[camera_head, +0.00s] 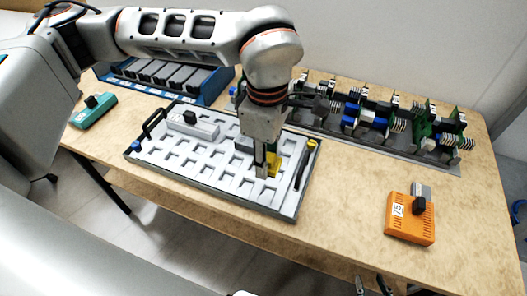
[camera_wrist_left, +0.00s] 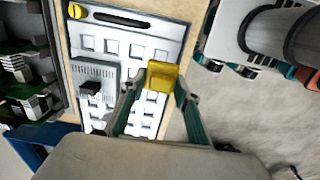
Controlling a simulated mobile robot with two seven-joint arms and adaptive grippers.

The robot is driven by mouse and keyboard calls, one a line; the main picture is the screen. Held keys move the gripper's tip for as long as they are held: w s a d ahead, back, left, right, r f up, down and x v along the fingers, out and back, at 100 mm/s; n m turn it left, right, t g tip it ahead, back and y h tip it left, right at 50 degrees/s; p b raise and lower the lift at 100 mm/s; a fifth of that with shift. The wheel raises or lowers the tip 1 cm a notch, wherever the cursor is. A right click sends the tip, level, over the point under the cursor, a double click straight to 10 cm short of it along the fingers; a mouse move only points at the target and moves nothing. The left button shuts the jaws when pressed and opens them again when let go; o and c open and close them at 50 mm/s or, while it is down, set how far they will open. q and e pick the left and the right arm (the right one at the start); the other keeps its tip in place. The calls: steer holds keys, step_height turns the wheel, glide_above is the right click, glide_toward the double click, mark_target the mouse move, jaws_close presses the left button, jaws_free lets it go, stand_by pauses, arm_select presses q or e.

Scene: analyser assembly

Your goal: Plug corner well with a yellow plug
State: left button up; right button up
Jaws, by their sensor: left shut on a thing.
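The white well tray (camera_head: 215,178) lies on the table with rows of square wells. My left gripper (camera_head: 267,165) is over its right part, pointing down. It is shut on a yellow plug (camera_head: 273,160), which also shows between the fingers in the left wrist view (camera_wrist_left: 162,76). The plug is low over the wells; I cannot tell whether it touches the tray. Part of the tray behind the left gripper is hidden. My right gripper (camera_head: 372,286) shows only by its dark fingertips at the bottom edge, apart with nothing visible between them.
A pale module with a black knob (camera_head: 192,125) lies on the tray's back left. A dark handle (camera_head: 302,168) lines its right side. Around it are a teal box (camera_head: 93,111), a blue rack (camera_head: 214,86), a circuit-board rack (camera_head: 445,160) and an orange box (camera_head: 408,222).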

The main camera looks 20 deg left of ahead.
arm_select(q)
steer(key=shift+f+b, duration=0.45)
steer(key=shift+f, duration=0.9)
steer(key=shift+f+b, duration=0.75)
steer(key=shift+f, duration=0.1)
steer(key=shift+f+b, duration=0.5)
steer(key=shift+f, duration=0.4)
steer(key=shift+f+b, duration=0.4)
steer(key=shift+f, duration=1.1)
steer(key=shift+f+b, duration=0.2)
steer(key=shift+b, duration=0.1)
arm_select(e)
steer(key=f, duration=0.1)
steer(key=d+f, duration=0.1)
steer(key=f, duration=0.1)
steer(key=shift+f, duration=0.25)
steer(key=shift+d+r, duration=0.1)
arm_select(q)
steer(key=shift+f, duration=0.1)
arm_select(e)
steer(key=shift+f, duration=0.25)
